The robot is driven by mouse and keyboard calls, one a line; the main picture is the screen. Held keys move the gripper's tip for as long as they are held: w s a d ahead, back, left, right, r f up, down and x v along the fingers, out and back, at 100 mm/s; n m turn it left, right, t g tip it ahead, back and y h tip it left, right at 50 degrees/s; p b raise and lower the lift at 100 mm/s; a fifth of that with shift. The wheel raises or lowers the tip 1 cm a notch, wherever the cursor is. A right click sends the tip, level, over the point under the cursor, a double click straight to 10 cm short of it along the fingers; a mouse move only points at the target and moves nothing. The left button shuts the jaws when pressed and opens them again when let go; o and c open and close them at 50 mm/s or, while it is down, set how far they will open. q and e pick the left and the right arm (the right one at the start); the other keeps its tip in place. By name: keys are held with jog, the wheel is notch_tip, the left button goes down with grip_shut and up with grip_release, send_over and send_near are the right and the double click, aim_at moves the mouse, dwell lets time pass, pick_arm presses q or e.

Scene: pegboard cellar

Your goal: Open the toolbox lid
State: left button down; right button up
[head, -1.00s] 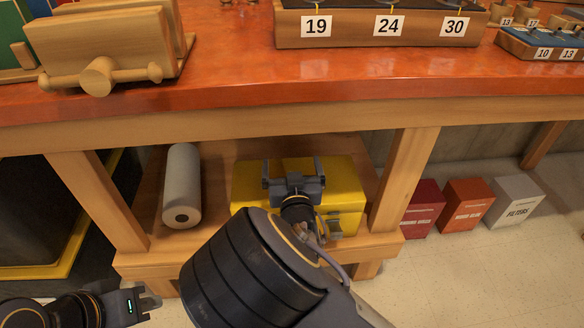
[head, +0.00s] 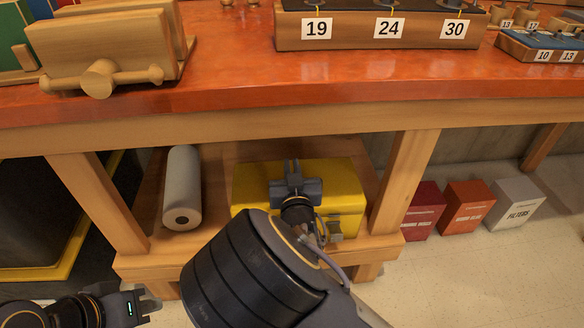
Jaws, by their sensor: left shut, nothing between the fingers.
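The yellow toolbox (head: 345,185) stands on the low wooden shelf under the bench, its lid down. A metal latch (head: 335,230) shows on its front, partly behind my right arm. My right gripper (head: 291,166) is over the middle of the lid, its two fingers close together with only a narrow gap. Whether anything is pinched between them is hidden, and no handle can be made out. My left gripper (head: 151,300) is at the lower left, away from the toolbox, shut and empty.
A white paper roll (head: 182,185) lies on the shelf (head: 215,158) left of the toolbox. Wooden legs (head: 408,180) flank the shelf, and the orange bench top (head: 225,70) overhangs it. Red (head: 424,208), orange (head: 468,205) and grey (head: 514,200) boxes stand on the floor at right.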

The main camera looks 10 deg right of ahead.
grip_shut()
jog(key=shift+c, duration=0.5)
grip_release()
jog(key=o, duration=2.2)
jog(key=shift+c, duration=0.2)
jog(key=shift+s, duration=0.1)
jog(key=s+p, duration=0.1)
jog(key=s, duration=0.6)
jog(key=shift+s, duration=0.3)
jog(key=shift+a, duration=0.1)
